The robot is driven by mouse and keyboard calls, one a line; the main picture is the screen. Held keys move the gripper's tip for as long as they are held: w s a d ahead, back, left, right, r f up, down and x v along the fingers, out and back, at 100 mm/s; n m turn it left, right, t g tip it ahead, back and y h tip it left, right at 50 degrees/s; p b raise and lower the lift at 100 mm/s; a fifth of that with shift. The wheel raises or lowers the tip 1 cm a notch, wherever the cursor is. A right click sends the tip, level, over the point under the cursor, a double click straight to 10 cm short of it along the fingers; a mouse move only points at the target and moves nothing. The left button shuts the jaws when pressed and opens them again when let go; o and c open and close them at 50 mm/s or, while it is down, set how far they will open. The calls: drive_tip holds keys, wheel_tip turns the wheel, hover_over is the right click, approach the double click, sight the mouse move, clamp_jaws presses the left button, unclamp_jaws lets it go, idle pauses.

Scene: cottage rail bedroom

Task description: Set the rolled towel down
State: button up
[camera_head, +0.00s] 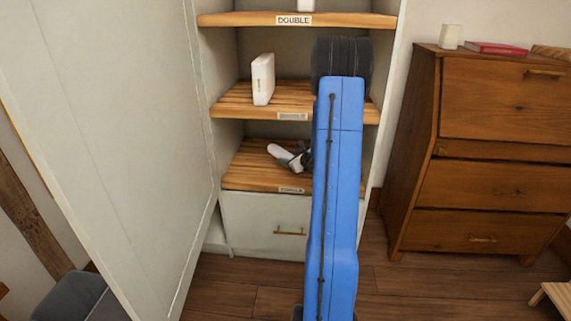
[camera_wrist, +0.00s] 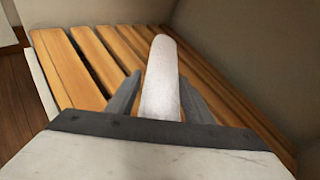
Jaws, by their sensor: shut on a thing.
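The white rolled towel (camera_wrist: 161,80) lies lengthwise between the two fingers of my gripper (camera_wrist: 160,98) in the wrist view. The gripper is shut on it. In the head view the towel (camera_head: 277,152) shows as a small white roll at the lowest wooden shelf (camera_head: 244,176), with my gripper (camera_head: 291,160) beside it. The slatted boards of that shelf (camera_wrist: 78,62) are under and left of the towel in the wrist view. I cannot tell whether the towel touches the slats. My blue arm hides the right part of the shelf.
The middle shelf (camera_head: 232,102) holds a white upright item (camera_head: 263,79). The top shelf (camera_head: 237,18) is labelled DOUBLE. A white drawer (camera_head: 262,226) is below. A large pale door (camera_head: 115,130) stands left, and a brown wooden bureau (camera_head: 490,150) right. The lowest shelf's left side is clear.

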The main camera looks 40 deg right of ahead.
drive_tip(key=shift+w+d, duration=0.15)
drive_tip(key=shift+w, duration=0.6)
drive_tip(key=shift+w+f, duration=0.2)
drive_tip(key=shift+f, duration=1.55)
drive_tip(key=shift+f, duration=0.1)
drive_tip(key=o, duration=1.1)
